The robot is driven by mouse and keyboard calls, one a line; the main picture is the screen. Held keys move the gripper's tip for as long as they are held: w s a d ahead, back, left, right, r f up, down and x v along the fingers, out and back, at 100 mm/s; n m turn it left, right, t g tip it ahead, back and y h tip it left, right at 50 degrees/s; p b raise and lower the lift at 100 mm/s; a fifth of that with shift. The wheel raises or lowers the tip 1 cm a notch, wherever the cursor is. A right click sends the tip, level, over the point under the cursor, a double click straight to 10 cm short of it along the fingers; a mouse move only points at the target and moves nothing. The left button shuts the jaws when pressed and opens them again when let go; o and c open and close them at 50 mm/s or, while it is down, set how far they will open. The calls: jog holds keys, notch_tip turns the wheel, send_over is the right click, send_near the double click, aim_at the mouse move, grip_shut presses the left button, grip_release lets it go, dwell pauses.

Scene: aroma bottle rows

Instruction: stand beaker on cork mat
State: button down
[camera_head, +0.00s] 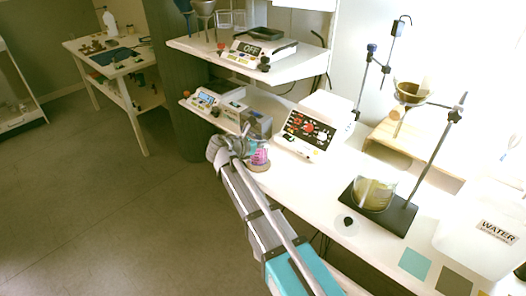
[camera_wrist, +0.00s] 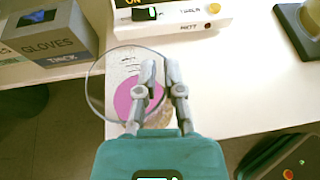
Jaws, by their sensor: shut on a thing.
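The clear glass beaker (camera_head: 259,152) with pink liquid is upright at the near edge of the white bench. It also shows from above in the wrist view (camera_wrist: 128,97), with its round rim around the pink liquid. My gripper (camera_head: 244,147) is shut on the beaker's wall; its fingers (camera_wrist: 160,72) reach over the rim in the wrist view. The tan cork mat (camera_head: 260,168) shows under the beaker, and a small part of it shows beside the fingers in the wrist view. I cannot tell whether the beaker's base touches the mat.
A gloves box (camera_wrist: 45,45) stands left of the beaker. A white device with coloured buttons (camera_head: 307,134) stands close behind to the right. A black stand base (camera_head: 398,217) with a large beaker (camera_head: 373,194) is further right. Bare bench lies right of the mat.

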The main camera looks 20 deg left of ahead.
jog(key=shift+f+b, duration=0.35)
jog(key=shift+f, duration=0.3)
jog(key=shift+f, duration=0.1)
jog(key=c, duration=0.8)
grip_release()
jog(key=shift+o, duration=0.2)
jog(key=shift+r, duration=0.2)
jog(key=shift+s+a+r, duration=0.1)
jog(key=shift+s, duration=0.1)
jog(key=p+v, duration=0.4)
jog(key=v, duration=0.7)
jog(key=shift+s+p, duration=0.2)
jog(key=shift+p, duration=0.15)
jog(key=shift+a, duration=0.15)
